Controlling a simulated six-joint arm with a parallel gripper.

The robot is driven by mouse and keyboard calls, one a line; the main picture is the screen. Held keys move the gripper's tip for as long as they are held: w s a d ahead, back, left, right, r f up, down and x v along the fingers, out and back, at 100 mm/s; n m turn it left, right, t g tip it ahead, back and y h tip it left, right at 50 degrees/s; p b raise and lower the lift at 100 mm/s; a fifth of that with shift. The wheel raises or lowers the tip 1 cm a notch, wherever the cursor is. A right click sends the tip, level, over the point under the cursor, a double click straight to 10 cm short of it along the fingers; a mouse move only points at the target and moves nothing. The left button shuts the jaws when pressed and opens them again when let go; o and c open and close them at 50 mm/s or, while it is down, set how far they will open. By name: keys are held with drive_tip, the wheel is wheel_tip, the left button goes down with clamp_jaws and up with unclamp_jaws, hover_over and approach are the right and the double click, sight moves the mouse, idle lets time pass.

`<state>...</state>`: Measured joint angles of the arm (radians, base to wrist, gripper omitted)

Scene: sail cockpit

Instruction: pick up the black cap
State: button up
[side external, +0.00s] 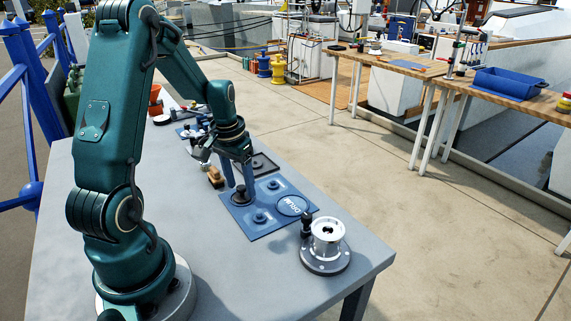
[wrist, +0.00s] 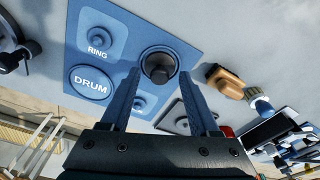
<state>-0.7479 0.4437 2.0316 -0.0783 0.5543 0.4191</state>
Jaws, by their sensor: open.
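The black cap (side external: 240,196) sits on the blue mat (side external: 246,224) at its left corner in the side view. It is a round dark disc with a raised knob. In the wrist view the cap (wrist: 159,63) lies between the fingertips of my gripper (wrist: 160,74). My gripper (side external: 240,173) is open and points down over the cap in the side view, one finger on each side. I cannot tell whether the fingers touch it. The mat also shows in the wrist view (wrist: 128,52), with "RING" and "DRUM" labels.
A silver drum on a round base (side external: 326,240) stands near the table's front corner. A dark tray (side external: 265,160) lies behind the mat. A wooden-backed brush (side external: 215,177) is left of the cap. Several tools clutter the far end. The near table surface is mostly clear.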

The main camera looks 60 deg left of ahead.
sight(240, 187)
clamp_jaws()
wheel_tip(240, 187, up, 10)
idle(0.7)
drive_tip(key=shift+r, duration=1.5)
